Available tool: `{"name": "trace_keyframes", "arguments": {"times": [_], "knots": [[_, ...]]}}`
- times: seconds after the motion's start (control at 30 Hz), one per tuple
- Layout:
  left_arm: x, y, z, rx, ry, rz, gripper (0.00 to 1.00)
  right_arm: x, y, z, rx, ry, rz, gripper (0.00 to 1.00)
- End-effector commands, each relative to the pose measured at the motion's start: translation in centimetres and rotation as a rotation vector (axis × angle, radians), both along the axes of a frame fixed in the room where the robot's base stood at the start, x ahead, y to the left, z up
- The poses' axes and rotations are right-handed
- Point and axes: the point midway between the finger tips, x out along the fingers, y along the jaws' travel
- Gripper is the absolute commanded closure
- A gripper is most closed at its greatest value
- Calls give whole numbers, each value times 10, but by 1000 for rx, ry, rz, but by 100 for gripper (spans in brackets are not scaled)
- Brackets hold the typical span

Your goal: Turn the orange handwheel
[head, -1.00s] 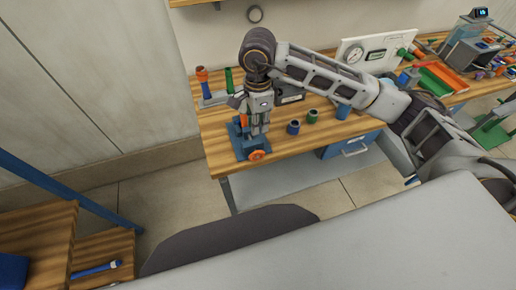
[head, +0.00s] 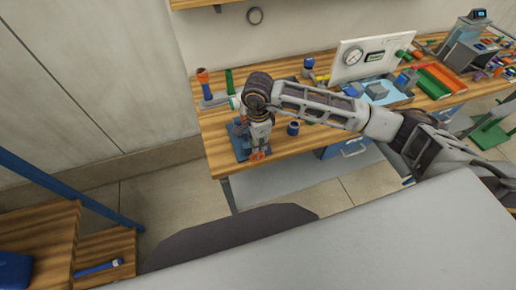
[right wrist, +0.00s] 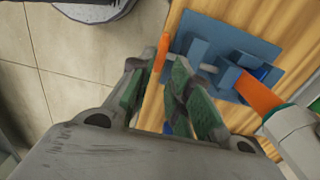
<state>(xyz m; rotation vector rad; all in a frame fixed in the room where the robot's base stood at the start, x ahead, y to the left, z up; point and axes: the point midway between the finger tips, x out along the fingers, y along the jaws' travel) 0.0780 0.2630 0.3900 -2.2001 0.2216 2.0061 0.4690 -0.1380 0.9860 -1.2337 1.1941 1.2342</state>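The orange handwheel (head: 258,155) is at the front edge of the workbench, on a blue stand (head: 240,146). In the right wrist view the handwheel (right wrist: 162,50) shows edge-on, on a thin grey shaft from the blue stand (right wrist: 205,45). My right gripper (head: 260,143) points down over the handwheel and partly hides it. In the right wrist view the right gripper (right wrist: 157,72) is open, its green-padded fingers apart. The wheel's near edge appears in the gap between the fingertips; I cannot tell whether they touch it. My left gripper is not in view.
A second orange part (right wrist: 258,92) sits on the stand, beside a white-and-teal pipe (right wrist: 300,135). A dark blue cup (head: 293,128) stands right of the gripper. A gauge panel (head: 362,60) stands farther back. Open floor lies before the bench.

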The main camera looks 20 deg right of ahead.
Motion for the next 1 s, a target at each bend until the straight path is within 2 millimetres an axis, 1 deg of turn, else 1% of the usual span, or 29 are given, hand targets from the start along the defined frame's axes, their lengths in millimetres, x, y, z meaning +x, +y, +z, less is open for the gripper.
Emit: {"name": "trace_keyframes", "arguments": {"times": [0.2, 0.33, 0.5, 0.77, 0.8, 0.93, 1.0], "knots": [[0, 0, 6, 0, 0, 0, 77, 0, 0, -26, 1, 2, 0, 80], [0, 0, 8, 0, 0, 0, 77, -1, 0, -37, 1, 2, 0, 80], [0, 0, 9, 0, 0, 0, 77, 0, 0, -43, 1, 0, 0, 80], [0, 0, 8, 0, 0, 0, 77, 0, 0, -44, 0, -1, 1, 80], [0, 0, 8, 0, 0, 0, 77, 0, 0, -44, 0, -1, 1, 82], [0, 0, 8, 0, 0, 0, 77, 0, 0, -44, 1, -1, 1, 98], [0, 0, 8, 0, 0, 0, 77, 0, 0, -44, 1, -1, 1, 100]]}}
